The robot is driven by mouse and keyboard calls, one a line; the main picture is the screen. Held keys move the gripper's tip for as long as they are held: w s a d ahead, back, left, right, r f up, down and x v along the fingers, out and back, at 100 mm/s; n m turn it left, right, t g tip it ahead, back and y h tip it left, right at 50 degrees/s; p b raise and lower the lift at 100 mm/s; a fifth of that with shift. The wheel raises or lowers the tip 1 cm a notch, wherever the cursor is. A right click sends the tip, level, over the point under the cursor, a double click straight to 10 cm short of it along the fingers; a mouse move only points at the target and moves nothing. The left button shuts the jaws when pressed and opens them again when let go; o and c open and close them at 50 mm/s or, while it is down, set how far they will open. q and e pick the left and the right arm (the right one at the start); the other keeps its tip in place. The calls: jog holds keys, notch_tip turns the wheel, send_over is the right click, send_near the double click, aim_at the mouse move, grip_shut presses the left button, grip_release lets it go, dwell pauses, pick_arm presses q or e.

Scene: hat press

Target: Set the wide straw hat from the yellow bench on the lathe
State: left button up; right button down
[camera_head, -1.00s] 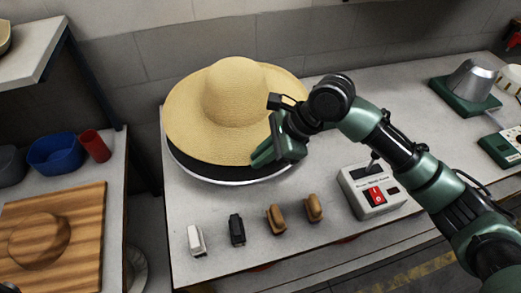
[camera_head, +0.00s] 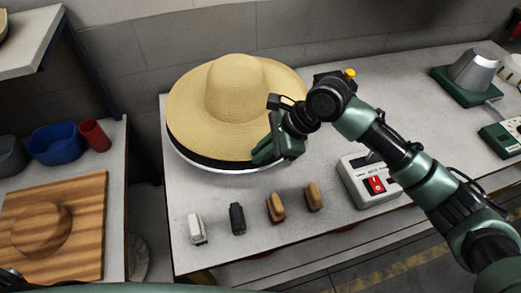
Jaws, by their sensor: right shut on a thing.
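The wide straw hat (camera_head: 225,95) sits brim-down over a round dark disc with a pale rim (camera_head: 195,165) on the grey table. I take this disc to be the lathe; the hat hides most of it. My right gripper (camera_head: 266,152) is shut on the hat's brim at its front right edge. The hat looks nearly level, and I cannot tell whether its brim rests fully on the disc. My left gripper is not in view; only a green piece of my own body shows at the bottom left.
A control box (camera_head: 368,183) with a red switch stands right of the hat. Several small tools, including a dark one (camera_head: 237,218), line the front edge. A wooden board (camera_head: 85,225), blue bowl (camera_head: 57,144) and red cup (camera_head: 95,136) are left. A metal cone (camera_head: 474,70) stands far right.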

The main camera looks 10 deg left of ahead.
jog(key=shift+f+p, duration=0.35)
jog(key=shift+f, duration=0.25)
jog(key=c, duration=1.5)
grip_release()
jog(key=shift+o, duration=0.2)
jog(key=b+v, duration=0.1)
jog(key=v, duration=0.6)
jog(key=shift+d+r, duration=0.25)
jog(key=shift+r, duration=0.05)
